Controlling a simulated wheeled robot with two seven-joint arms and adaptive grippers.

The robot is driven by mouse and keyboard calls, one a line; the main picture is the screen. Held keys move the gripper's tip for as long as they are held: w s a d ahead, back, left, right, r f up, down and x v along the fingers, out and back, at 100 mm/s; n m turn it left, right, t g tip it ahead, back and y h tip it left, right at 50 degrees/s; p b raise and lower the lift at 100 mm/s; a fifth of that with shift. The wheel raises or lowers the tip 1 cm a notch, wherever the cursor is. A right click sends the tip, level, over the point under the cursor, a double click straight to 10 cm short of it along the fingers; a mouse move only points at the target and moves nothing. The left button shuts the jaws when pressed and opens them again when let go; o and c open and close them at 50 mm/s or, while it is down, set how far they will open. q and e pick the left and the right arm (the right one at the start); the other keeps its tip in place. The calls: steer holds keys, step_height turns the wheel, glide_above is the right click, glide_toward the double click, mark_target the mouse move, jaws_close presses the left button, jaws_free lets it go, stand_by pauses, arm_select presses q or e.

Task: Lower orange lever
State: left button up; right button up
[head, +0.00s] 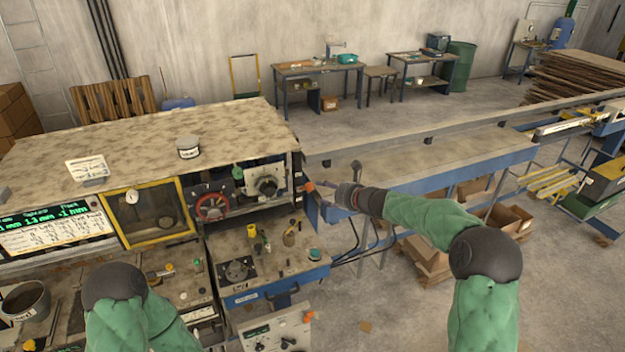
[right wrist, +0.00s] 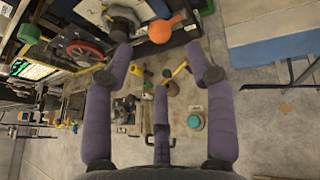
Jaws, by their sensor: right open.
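The orange lever's rounded knob (head: 310,186) shows at the right side of the machine in the head view. In the right wrist view the orange knob (right wrist: 160,31) lies just beyond the fingertips, roughly midway between the two outer fingers. My right gripper (head: 335,186) is open and empty beside the lever, coming from the right. In the right wrist view its purple fingers (right wrist: 159,58) are spread apart, with no clear contact on the knob. Part of the lever's shaft is hard to make out. My left arm shows at the lower left, but its gripper is out of view.
A red handwheel (head: 211,207) and a round metal dial unit (head: 267,184) sit left of the lever. Below is a worktop with small tools and a teal-lidded jar (head: 315,254). A blue-edged conveyor table (head: 440,165) extends right. Another orange knob (head: 307,316) sits on a lower box.

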mark_target(312, 188)
steer(key=shift+p+x, duration=2.05)
steer(key=shift+x, duration=3.25)
steer(key=shift+s+f, duration=0.1)
steer(key=shift+f, duration=0.1)
jaws_close()
